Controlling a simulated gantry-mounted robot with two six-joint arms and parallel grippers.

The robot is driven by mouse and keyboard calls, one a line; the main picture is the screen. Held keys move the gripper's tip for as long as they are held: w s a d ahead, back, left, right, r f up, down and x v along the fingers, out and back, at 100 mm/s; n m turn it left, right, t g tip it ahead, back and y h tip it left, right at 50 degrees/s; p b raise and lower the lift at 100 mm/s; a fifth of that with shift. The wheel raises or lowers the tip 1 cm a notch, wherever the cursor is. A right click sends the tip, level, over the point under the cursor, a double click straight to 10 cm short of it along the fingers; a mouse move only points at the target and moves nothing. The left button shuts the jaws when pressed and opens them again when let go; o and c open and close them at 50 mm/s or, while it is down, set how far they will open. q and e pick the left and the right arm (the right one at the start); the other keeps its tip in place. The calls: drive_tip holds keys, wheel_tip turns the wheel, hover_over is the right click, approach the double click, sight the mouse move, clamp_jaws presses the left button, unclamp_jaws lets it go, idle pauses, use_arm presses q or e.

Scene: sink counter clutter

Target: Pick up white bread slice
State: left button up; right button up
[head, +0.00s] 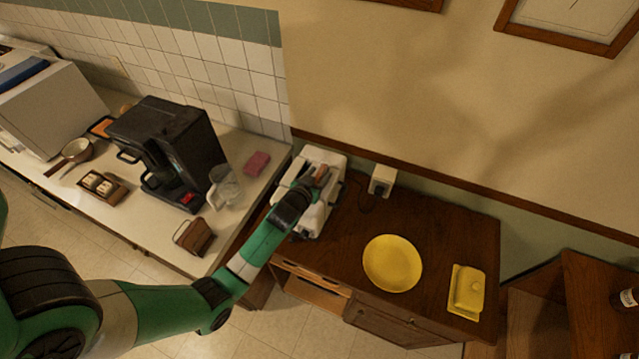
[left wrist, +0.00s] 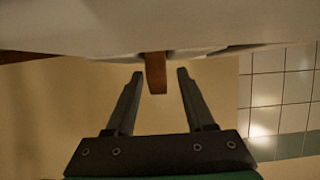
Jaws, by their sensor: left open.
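The bread slice (head: 321,172) shows as a small brown piece at the top of the white toaster (head: 333,163) in the head view. In the left wrist view the bread slice (left wrist: 156,78) is a narrow brown strip sticking out from the pale toaster body (left wrist: 100,22). My left gripper (left wrist: 160,74) is open, with one finger on each side of the strip and visible gaps between. In the head view my left gripper (head: 315,184) is over the toaster and hides part of it. My right gripper is not in view.
A yellow plate (head: 392,263) and a yellow butter dish (head: 467,291) are on the wooden cabinet (head: 440,225). A black coffee machine (head: 165,140), a glass jug (head: 226,186) and a pink sponge (head: 257,163) stand on the counter at left. The wall is behind the toaster.

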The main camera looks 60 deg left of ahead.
use_arm(q)
clamp_jaws()
idle(1.4)
